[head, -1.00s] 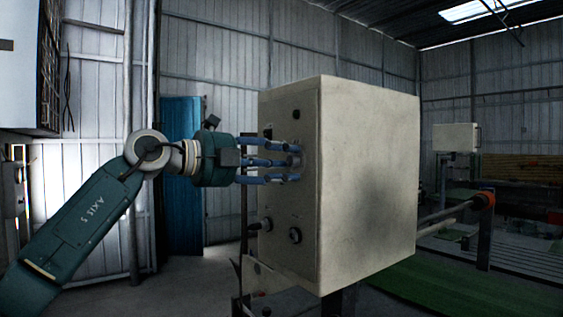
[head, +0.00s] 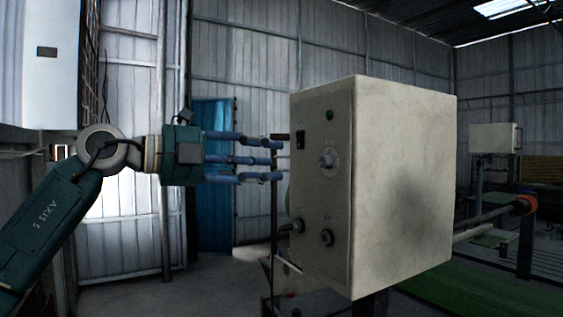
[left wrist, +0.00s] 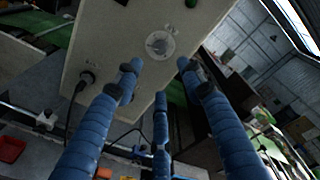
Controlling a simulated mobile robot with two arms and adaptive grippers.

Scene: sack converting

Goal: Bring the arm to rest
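My left gripper (head: 277,159) is at the middle left of the head view, its blue fingers extended towards the control box. The fingers are spread apart and hold nothing; a gap shows between their tips and the box's front panel. In the left wrist view the spread fingers (left wrist: 155,85) point at a round pale knob (left wrist: 160,44) on the panel. The same knob shows in the head view (head: 328,159). My right gripper is in neither view.
The cream control box (head: 404,185) stands at centre right. Its panel has a black switch (head: 300,140), a green button (head: 330,115) and lower knobs (head: 327,237). A blue door (head: 212,170) is behind my arm. A roller with an orange end (head: 525,205) lies to the right.

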